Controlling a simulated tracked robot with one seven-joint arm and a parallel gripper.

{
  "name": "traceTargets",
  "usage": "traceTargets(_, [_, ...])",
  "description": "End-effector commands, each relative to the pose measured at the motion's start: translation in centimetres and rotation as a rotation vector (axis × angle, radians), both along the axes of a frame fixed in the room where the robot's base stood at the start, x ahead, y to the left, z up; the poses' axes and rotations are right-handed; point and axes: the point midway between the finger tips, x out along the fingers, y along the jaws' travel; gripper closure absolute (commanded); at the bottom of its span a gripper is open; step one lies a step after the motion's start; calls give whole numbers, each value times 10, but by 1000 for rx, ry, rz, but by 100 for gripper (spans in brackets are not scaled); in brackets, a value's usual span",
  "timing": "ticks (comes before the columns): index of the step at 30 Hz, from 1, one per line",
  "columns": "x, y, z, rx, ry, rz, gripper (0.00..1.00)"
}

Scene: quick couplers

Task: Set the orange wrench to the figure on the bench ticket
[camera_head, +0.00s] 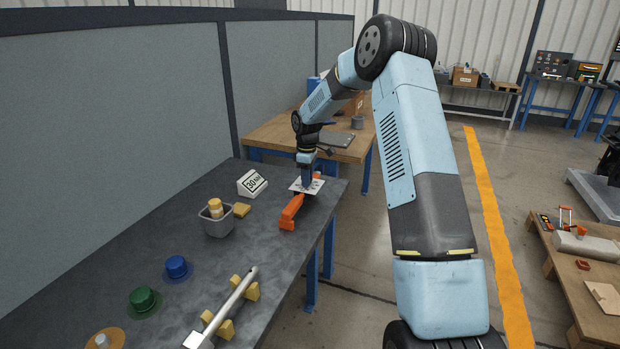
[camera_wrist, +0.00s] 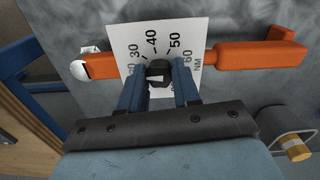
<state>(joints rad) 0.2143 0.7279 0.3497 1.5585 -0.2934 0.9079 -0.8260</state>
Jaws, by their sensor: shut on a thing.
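The orange wrench (camera_head: 291,212) lies on the dark bench, and in the wrist view its orange handle (camera_wrist: 262,54) runs to the right. A white scale plate (camera_wrist: 130,36) sits on it, marked 30, 40, 50, 60 and NM. My gripper (camera_wrist: 160,76) is shut on the dark knob (camera_wrist: 158,70) at the middle of the plate. The knob's pointing direction is not clear, as my fingers hide part of it. In the head view my gripper (camera_head: 306,183) stands over the plate. The bench ticket (camera_head: 252,183) is a white tilted block that seems to read 30 NM.
Blue (camera_head: 177,268) and green (camera_head: 143,301) couplers and a metal bar on yellow blocks (camera_head: 238,300) lie nearer. The bench's right edge is close to the wrench.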

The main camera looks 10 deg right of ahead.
Motion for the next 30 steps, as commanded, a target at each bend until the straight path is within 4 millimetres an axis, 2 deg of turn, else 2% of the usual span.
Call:
traceTargets(18, [0, 1, 1, 0, -1, -453, 99])
traceTargets(30, [0, 0, 1, 0, -1, -608, 99])
